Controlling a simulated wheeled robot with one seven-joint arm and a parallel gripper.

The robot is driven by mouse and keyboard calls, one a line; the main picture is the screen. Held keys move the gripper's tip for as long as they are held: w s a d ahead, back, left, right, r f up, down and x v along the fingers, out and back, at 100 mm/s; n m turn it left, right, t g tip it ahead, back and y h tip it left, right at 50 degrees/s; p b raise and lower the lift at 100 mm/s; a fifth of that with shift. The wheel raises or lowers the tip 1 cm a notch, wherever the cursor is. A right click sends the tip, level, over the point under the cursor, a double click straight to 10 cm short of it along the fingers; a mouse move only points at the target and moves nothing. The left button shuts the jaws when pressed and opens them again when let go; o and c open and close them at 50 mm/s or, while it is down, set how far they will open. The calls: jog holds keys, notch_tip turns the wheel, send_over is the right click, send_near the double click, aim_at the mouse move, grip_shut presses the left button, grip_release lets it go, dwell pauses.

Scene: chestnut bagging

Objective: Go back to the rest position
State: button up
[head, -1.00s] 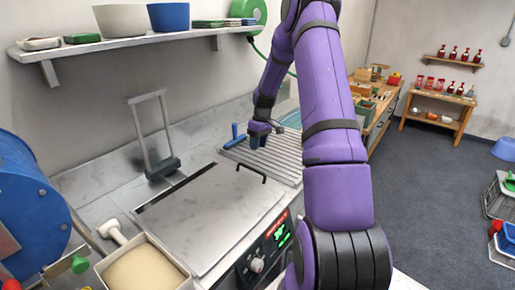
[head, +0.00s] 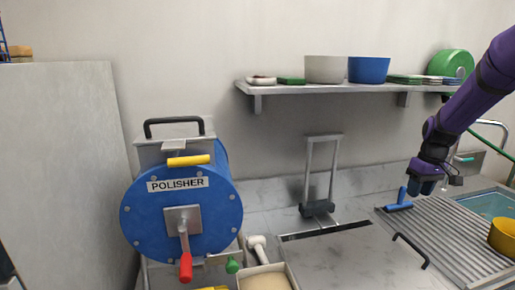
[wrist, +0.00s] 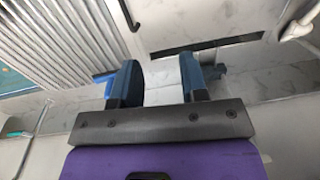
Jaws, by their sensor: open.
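My gripper (head: 426,184) is at the right of the head view, at the end of my purple arm. Behind the fingers I see the pale worktop and part of the ribbed board (wrist: 60,50).
A blue polisher (head: 165,222) with a red-handled crank stands at left centre. A shelf (head: 290,90) with bowls runs along the wall.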

jog(key=s+a+r+t+h, duration=0.1)
jog(key=s+a+r+t, duration=0.1)
jog(key=s+a+r, duration=1.05)
jog(key=s+a+r+t, duration=0.1)
jog(key=s+a+r, duration=0.1)
jog(key=s+a, duration=0.3)
jog(key=s+a+r+m+t, duration=0.1)
jog(key=s+a, duration=0.4)
jog(key=s, duration=0.6)
jog(key=shift+s+a+r+t, duration=0.3)
jog(key=shift+r+t, duration=0.1)
jog(key=shift+r, duration=0.3)
jog(key=shift+w, duration=0.1)
